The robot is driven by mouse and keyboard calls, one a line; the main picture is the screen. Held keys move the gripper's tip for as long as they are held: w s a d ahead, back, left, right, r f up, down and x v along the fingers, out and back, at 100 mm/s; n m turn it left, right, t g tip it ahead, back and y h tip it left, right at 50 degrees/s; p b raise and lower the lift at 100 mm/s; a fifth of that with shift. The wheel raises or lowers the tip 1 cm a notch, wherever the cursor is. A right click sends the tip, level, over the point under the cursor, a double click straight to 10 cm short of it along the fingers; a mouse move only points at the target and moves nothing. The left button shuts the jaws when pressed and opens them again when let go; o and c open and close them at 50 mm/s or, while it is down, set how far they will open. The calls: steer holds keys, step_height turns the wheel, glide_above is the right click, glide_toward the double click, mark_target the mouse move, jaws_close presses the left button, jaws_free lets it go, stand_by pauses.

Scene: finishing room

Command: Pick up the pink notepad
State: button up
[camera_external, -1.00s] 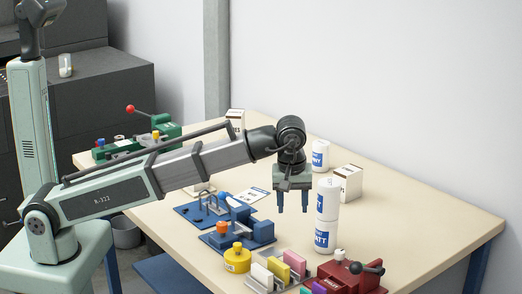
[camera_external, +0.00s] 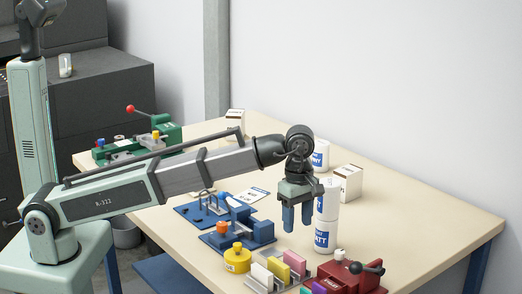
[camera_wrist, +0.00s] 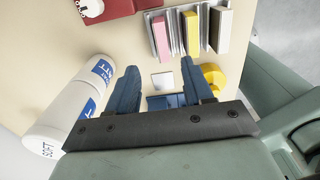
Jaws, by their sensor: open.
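The pink notepad (camera_external: 279,268) stands on edge in a pale rack (camera_external: 250,284) near the front of the table in the external view. My gripper (camera_external: 297,220) is open and empty, pointing down above and behind the rack, apart from the pads. In the wrist view its two blue fingers (camera_wrist: 160,68) are spread, and the rack (camera_wrist: 176,38) with its upright pads lies beyond the fingertips, at the top.
White bottles (camera_external: 328,222) stand close to the right of my gripper. A red clamp device (camera_external: 350,277) is right of the rack, and a yellow round container (camera_external: 237,259) is left of it. A blue fixture (camera_external: 240,233) stands behind. The table's right side is clear.

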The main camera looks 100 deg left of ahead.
glide_above(295, 255)
step_height(295, 255, down, 6)
steer(key=shift+w+r, duration=0.1)
steer(key=shift+d+f, duration=0.1)
steer(key=shift+f, duration=2.45)
steer(key=shift+c, duration=0.2)
jaws_close()
